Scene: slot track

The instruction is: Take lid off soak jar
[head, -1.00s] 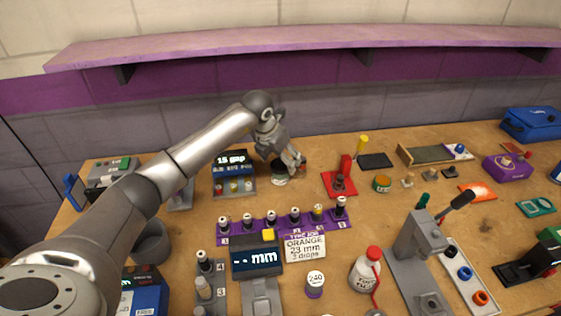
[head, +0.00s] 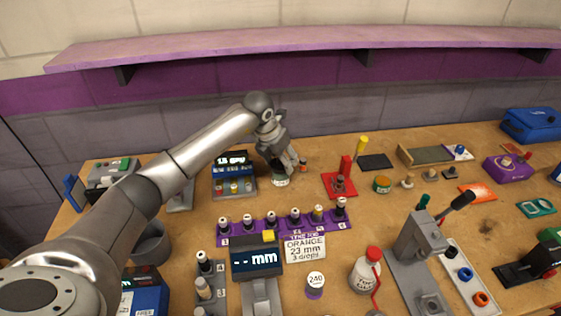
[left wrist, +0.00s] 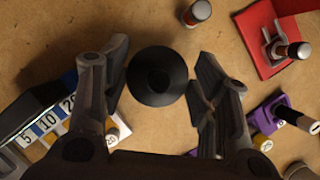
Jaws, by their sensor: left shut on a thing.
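The soak jar (head: 280,181) stands on the bench right of the dark gap box, its pale label showing below my gripper. My left gripper (head: 283,167) reaches down over its top from the left and is shut on the lid. In the left wrist view the lid is a round black disc (left wrist: 158,77) with a darker centre, between the two fingers of my left gripper (left wrist: 160,88). The lid hides the jar there, and I see no gap between lid and jar in the head view. My right gripper is not in view.
A small dark bottle (head: 303,165) stands close to the jar's right. The gap box (head: 234,186) is to the left, a red stand (head: 340,186) to the right. A purple rack (head: 262,230) of several bottles lies in front. Bare wood separates jar and rack.

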